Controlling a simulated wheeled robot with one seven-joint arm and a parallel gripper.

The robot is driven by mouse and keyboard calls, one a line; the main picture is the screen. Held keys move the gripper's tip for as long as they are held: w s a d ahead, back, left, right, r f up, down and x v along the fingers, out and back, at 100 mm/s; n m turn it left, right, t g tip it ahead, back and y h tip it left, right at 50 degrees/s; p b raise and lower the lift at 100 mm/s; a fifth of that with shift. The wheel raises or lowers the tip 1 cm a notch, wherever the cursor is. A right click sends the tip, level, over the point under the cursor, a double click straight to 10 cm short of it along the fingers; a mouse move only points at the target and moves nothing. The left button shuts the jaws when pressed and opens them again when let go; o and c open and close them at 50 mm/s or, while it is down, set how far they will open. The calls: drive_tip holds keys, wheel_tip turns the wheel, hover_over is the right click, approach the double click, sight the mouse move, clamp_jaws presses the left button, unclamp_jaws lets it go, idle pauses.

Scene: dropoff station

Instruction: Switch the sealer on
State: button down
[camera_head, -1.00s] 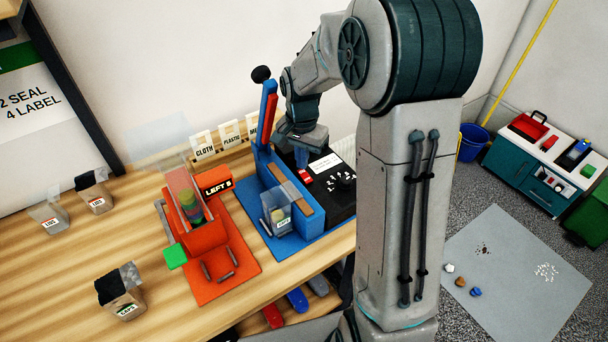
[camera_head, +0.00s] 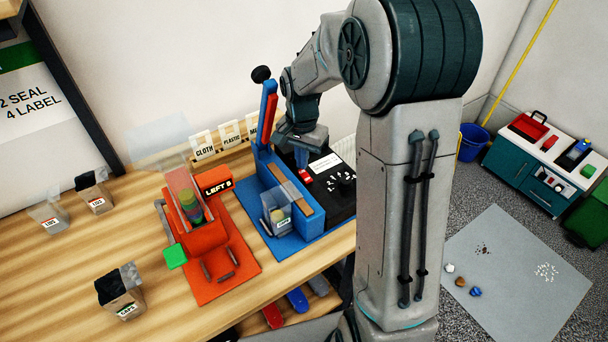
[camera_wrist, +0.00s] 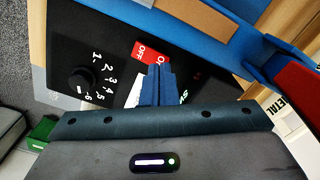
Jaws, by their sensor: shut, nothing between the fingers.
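The sealer (camera_head: 312,215) stands on the bench. It has a blue body, a raised blue and red lever arm (camera_head: 268,118) with a black knob, and a black control panel (camera_wrist: 62,45). A switch (camera_head: 305,177) on the panel has a red part marked OFF, also seen in the wrist view (camera_wrist: 146,50); a white part is mostly hidden behind my fingers. My gripper (camera_wrist: 157,72) is shut and empty, its blue fingertips over the switch. I cannot tell whether they touch it. A dial (camera_wrist: 80,84) with numbers sits beside the switch.
A clear bag (camera_head: 277,214) stands at the sealer's front. The orange machine (camera_head: 210,240) marked LEFT 5 stands to the left. Several filled bags, one of them at the bench front (camera_head: 123,298), stand farther left. Sign cards (camera_head: 203,146) line the back.

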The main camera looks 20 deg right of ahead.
sight(305, 172)
drive_tip(key=shift+f+b, duration=0.8)
drive_tip(key=shift+f, duration=0.25)
idle(0.4)
drive_tip(key=shift+r, duration=0.1)
drive_tip(key=shift+r+p, duration=2.5)
drive_tip(key=shift+r, duration=0.95)
drive_tip(key=s+r+n+t, duration=0.1)
drive_tip(key=s+r+n, duration=0.3)
drive_tip(key=s, duration=0.6)
drive_tip(key=s+r+n+t, duration=0.2)
drive_tip(key=s+r+n, duration=0.2)
drive_tip(key=s, duration=0.7)
drive_tip(key=shift+s+r+n, duration=0.15)
drive_tip(key=shift+r+n, duration=0.15)
